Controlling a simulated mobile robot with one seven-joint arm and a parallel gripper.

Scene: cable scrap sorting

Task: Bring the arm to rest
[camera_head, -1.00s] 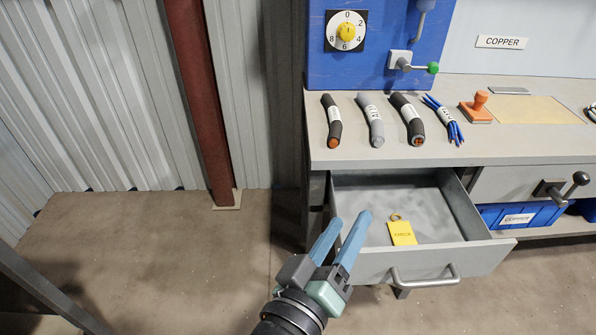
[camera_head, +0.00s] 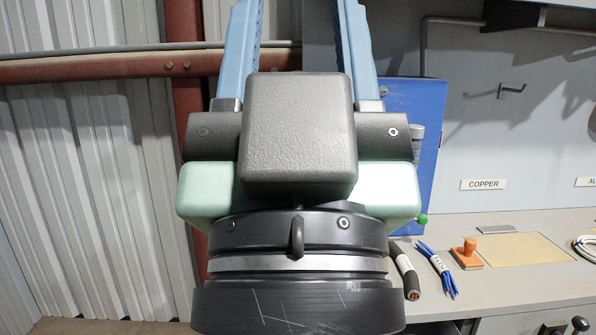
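My gripper (camera_head: 300,22) fills the middle of the head view, close to the camera and pointing up. Its two blue fingers are wide apart with nothing between them; their tips run out of the top of the picture. It stands in front of the wall and the blue panel (camera_head: 425,130), clear of the bench. My wrist hides most of the panel and the left end of the bench.
The grey bench (camera_head: 520,285) at right holds a dark cable piece (camera_head: 404,272), a blue wire bundle (camera_head: 438,268), an orange stamp (camera_head: 467,254) and a tan pad (camera_head: 515,250). A COPPER sign (camera_head: 483,184) is on the back wall. A red-brown beam and post stand at left.

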